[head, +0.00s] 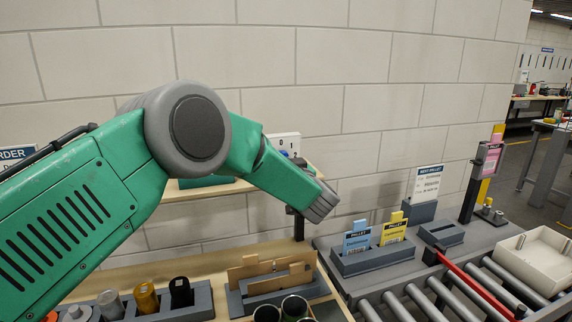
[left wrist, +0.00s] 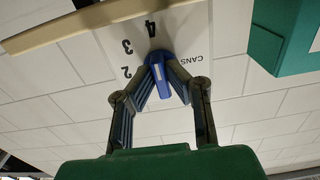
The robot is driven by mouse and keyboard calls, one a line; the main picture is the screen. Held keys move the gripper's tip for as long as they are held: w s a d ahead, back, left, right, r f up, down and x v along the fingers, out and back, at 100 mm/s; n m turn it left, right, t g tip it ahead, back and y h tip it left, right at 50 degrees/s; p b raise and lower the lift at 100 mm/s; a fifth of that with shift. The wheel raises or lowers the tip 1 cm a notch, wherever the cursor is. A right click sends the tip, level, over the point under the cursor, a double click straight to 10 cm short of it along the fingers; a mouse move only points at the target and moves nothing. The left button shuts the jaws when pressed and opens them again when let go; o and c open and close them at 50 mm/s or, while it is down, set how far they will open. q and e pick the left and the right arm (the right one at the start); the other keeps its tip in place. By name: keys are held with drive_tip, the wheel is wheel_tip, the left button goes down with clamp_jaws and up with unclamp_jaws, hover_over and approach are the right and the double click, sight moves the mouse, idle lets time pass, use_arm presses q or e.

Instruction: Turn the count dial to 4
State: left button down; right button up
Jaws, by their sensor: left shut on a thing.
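The blue count dial (left wrist: 160,70) sits on a white panel (left wrist: 197,50), shown upside down in the left wrist view. The numbers 2, 3 and 4 and the word CANS are printed around it. One end of the dial's blue bar lies near the 4, but I cannot tell its exact pointing. My left gripper (left wrist: 163,80) is shut on the dial, with a finger on each side of the bar. In the head view my left arm comes in from the left, and the dial is hidden there. My right gripper is in neither view.
A wooden shelf (head: 206,189) runs along the wall behind my arm. Below are a grey rack of bottles (head: 203,302), a cardboard holder (head: 258,296) and open cans (head: 294,307). At right are pallet cards (head: 357,240), a roller conveyor (head: 436,298) and a beige tray (head: 531,266).

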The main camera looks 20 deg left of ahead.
use_arm(q)
drive_tip(key=shift+d+f, duration=0.1)
drive_tip(key=shift+f, duration=0.05)
drive_tip(key=c, duration=1.6)
unclamp_jaws()
drive_tip(key=shift+w, duration=0.25)
drive_tip(key=v, duration=1.2)
drive_tip(key=shift+w+f, duration=0.1)
drive_tip(key=shift+f, duration=0.05)
